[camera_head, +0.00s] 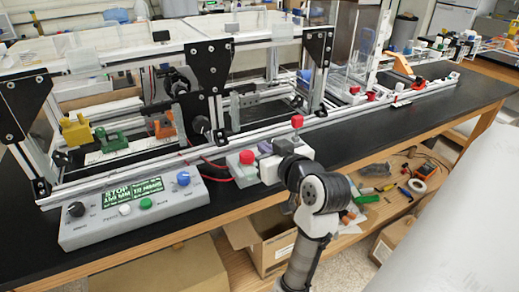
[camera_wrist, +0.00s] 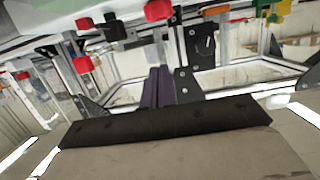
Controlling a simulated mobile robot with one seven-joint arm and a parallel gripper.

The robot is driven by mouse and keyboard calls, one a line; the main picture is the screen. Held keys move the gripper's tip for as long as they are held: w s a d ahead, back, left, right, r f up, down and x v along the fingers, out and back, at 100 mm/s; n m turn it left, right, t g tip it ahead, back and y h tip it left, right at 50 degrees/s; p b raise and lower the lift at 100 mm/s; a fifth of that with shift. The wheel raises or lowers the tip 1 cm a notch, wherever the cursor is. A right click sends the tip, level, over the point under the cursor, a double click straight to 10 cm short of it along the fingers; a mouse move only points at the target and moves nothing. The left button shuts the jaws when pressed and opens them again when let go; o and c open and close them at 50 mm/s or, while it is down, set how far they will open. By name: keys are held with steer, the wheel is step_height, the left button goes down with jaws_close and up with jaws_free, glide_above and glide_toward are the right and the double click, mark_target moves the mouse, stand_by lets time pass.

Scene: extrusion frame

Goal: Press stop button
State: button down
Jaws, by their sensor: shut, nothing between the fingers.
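A red button (camera_head: 247,157) sits on a small grey box (camera_head: 242,173) at the front edge of the black bench. Several red parts show there, one (camera_wrist: 158,10) at the top; I cannot tell which is the button.
An aluminium extrusion frame (camera_head: 115,183) with black corner plates stands behind the boxes. A red-topped part (camera_head: 297,121) rises near its rail behind my wrist. Below the bench are an open cardboard box (camera_head: 275,245) and loose tools.

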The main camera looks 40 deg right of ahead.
steer(key=shift+v, duration=1.9)
steer(key=shift+r, duration=0.2)
